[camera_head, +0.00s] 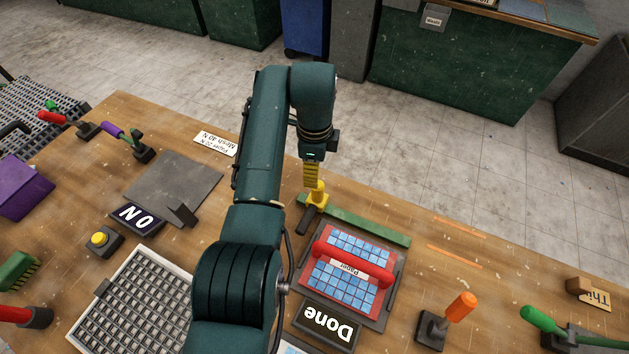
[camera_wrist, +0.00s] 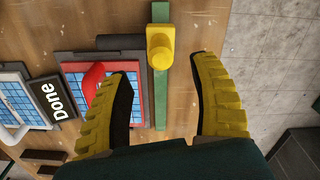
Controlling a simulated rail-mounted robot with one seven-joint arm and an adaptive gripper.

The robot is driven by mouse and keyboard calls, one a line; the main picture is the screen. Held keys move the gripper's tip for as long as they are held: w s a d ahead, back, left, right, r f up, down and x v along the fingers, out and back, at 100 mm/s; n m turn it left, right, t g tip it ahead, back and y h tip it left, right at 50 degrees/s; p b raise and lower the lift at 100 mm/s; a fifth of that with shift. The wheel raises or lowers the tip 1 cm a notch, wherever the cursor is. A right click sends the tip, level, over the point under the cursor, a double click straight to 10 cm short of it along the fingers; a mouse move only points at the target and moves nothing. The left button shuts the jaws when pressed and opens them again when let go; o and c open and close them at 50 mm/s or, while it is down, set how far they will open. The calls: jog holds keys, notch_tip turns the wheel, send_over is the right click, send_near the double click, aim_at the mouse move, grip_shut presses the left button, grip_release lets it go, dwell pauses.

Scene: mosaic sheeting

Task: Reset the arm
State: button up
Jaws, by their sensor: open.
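My gripper shows in the wrist view (camera_wrist: 165,95) with its two yellow fingers spread wide and nothing between them. In the head view my gripper (camera_head: 312,176) hangs from my green arm over the far edge of the wooden table. A yellow knob (camera_wrist: 160,46) on a dark handle shows ahead of the fingers in the wrist view. In the head view the yellow knob (camera_head: 317,195) appears right below my gripper; I cannot tell whether they touch.
A green bar (camera_head: 365,226) lies behind a red-framed tray of blue tiles (camera_head: 375,310).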

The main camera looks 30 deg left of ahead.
jog(key=shift+r, duration=1.35)
